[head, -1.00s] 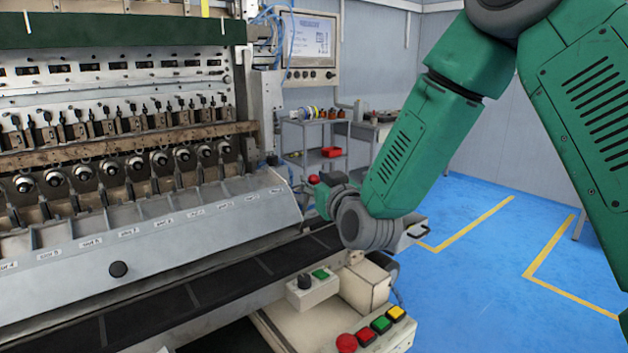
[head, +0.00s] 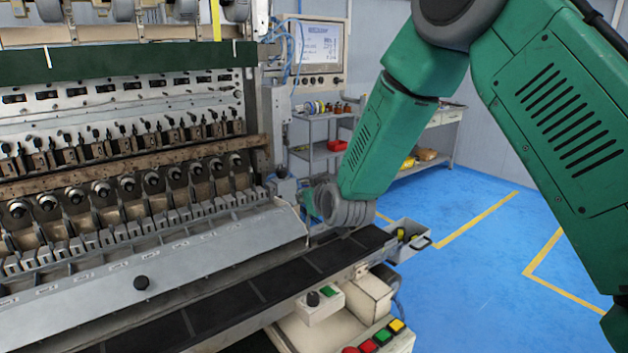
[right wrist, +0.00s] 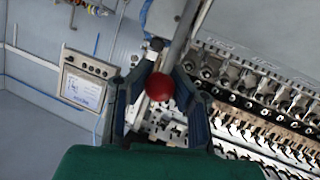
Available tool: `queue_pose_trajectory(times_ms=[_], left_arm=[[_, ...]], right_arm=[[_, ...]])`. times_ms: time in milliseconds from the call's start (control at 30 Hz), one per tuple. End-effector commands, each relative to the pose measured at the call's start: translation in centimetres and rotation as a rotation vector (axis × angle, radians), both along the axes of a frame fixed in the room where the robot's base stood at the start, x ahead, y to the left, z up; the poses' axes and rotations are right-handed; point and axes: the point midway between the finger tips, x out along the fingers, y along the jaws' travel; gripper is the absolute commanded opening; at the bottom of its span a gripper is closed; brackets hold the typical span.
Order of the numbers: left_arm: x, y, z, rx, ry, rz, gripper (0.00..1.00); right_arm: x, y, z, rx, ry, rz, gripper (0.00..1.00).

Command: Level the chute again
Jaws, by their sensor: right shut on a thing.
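My right gripper (head: 312,200) is at the chute's right end, mostly hidden by my wrist. In the right wrist view its two fingers (right wrist: 162,82) stand on either side of a red ball knob (right wrist: 160,88) and are shut on it. The lever under the knob is largely hidden. My left gripper is out of view.
A black belt (head: 250,292) runs just below the chute. A control box with a green button (head: 328,292) and coloured buttons (head: 383,337) sit at front right. A small grey bin (head: 408,240) stands at the belt's right end. Blue floor (head: 470,285) is clear on the right.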

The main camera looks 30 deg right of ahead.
Motion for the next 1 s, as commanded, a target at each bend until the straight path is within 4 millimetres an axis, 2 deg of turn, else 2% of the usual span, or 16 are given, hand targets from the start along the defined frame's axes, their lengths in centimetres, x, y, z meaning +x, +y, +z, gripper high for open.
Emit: queue_pose_trajectory(times_ms=[33, 133, 400, 867, 900, 967, 1000], left_arm=[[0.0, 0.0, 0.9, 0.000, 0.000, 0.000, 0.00], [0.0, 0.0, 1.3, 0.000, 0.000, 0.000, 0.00], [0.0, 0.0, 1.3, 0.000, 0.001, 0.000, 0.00], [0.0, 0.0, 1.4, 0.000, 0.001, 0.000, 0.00], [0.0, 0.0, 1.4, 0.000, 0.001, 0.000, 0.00], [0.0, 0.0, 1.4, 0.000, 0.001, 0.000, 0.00], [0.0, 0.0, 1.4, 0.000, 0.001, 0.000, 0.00]], right_arm=[[0.6, 0.2, 0.8, -0.006, 0.016, 0.003, 0.00], [1.1, 0.2, 0.4, -0.007, 0.043, 0.003, 0.00], [1.9, 0.2, 0.0, -0.007, 0.037, 0.002, 0.00], [2.0, 0.3, 0.0, -0.007, 0.035, 0.003, 0.00], [2.0, 0.3, 0.0, -0.007, 0.035, 0.003, 0.22], [2.0, 0.3, -0.1, -0.007, 0.036, 0.003, 0.43], [2.0, 0.3, -0.1, -0.006, 0.037, 0.003, 0.43]])
